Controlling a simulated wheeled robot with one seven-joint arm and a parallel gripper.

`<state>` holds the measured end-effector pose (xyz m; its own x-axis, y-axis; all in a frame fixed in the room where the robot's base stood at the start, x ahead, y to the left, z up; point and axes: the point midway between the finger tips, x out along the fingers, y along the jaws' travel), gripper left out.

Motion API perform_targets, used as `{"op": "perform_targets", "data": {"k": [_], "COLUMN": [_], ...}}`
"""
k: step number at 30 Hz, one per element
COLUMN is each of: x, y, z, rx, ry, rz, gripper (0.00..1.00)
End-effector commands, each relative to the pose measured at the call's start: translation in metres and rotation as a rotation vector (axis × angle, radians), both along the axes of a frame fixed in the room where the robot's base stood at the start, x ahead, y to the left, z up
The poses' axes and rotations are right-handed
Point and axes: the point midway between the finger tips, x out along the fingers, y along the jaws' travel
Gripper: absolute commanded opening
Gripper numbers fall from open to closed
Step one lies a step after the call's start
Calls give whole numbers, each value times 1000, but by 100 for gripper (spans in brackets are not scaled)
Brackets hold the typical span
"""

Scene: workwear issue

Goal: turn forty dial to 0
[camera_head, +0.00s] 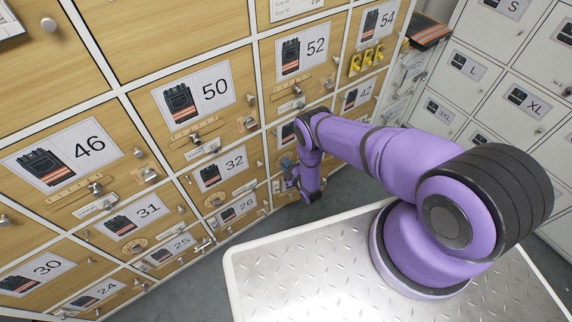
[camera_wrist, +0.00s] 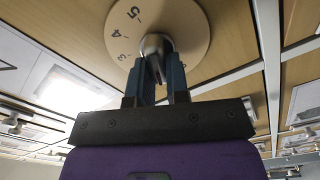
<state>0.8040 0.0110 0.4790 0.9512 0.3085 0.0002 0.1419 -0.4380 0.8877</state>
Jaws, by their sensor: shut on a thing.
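In the wrist view a round tan dial plate (camera_wrist: 190,20) carries dark numbers; 5, 4 and 3 can be read along its left side. A grey metal knob (camera_wrist: 155,43) stands at its middle. My gripper (camera_wrist: 157,72) is shut on this knob, one dark finger on each side. In the head view my gripper (camera_head: 287,167) is at the locker front, right of the door marked 32. The dial and most of that door are hidden behind my arm there, and its number cannot be read.
Wooden locker doors with numbered labels, knobs and latches surround the gripper, among them 32 (camera_head: 222,170), 52 (camera_head: 302,53) and 42 (camera_head: 357,95). Grey lockers (camera_head: 480,70) stand at the right. Grey floor shows below the lockers.

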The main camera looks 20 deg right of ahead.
Motion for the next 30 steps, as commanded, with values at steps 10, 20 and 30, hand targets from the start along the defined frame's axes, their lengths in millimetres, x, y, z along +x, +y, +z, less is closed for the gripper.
{"op": "perform_targets", "data": {"k": [10, 20, 30], "x": [-1, -1, 0], "y": [0, 0, 0], "z": [-1, -1, 0], "rx": [-27, -26, -26], "ry": [-8, -7, -9], "rz": [0, 0, 1], "gripper": [0, 42, 42]}}
